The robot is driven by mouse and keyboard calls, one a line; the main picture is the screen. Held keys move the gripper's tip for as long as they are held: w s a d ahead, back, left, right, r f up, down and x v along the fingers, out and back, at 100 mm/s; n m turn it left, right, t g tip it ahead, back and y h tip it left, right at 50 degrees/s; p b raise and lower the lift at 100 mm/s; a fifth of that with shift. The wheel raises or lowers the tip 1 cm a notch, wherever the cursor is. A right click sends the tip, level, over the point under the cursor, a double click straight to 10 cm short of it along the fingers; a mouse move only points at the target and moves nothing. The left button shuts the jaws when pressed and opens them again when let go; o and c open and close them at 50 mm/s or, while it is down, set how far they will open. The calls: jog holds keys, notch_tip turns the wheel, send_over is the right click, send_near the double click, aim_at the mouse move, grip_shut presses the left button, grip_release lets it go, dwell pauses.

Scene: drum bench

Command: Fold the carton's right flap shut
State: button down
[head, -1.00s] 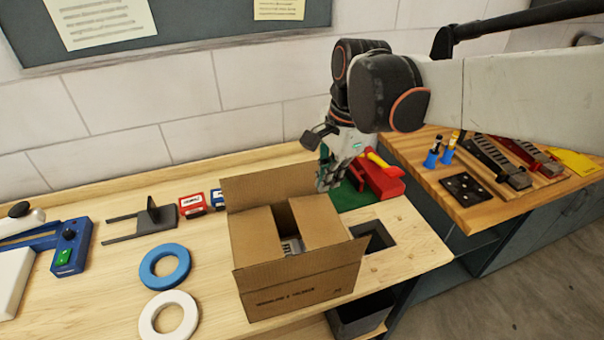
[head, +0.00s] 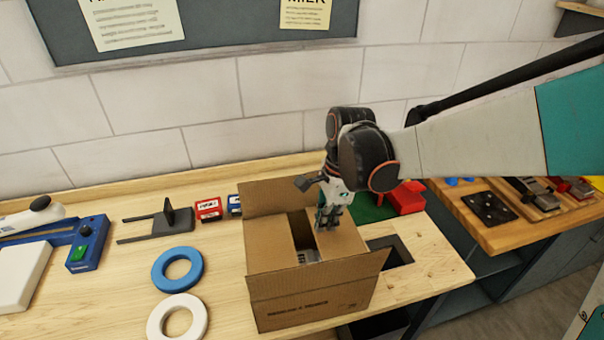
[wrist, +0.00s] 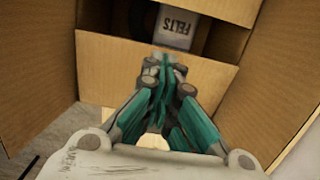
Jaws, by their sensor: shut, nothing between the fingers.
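The brown cardboard carton (head: 310,302) stands on the bench in the head view. Its right flap (head: 343,243) leans inward over the right part of the opening, and the left flap (head: 268,240) also lies inward. A gap between them shows a grey box inside, marked FELTS in the wrist view (wrist: 176,27). My gripper (head: 328,226) is shut and empty, pointing down at the right flap. In the wrist view my fingertips (wrist: 168,62) overlap the inner edge of the right flap (wrist: 108,68); I cannot tell whether they touch it.
The carton's back flap (head: 279,196) stands up, and its front flap (head: 315,276) sticks outward. A blue ring (head: 177,269) and a white ring (head: 177,318) lie left of the carton. A rectangular bench opening (head: 392,250) and a red object (head: 405,198) are to its right.

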aim_at(321, 239)
jog(key=shift+a+f, duration=0.2)
jog(key=shift+f, duration=1.35)
jog(key=shift+s+a+f+b, duration=0.1)
jog(key=shift+a+f+b, duration=0.05)
jog(key=shift+f+b, duration=0.8)
jog(key=shift+s+r, duration=0.1)
jog(key=shift+r, duration=0.1)
jog(key=shift+r+p, duration=0.85)
jog(key=shift+r, duration=0.15)
notch_tip(321, 239, up, 13)
jog(key=p, duration=0.4)
jog(key=shift+r, duration=0.15)
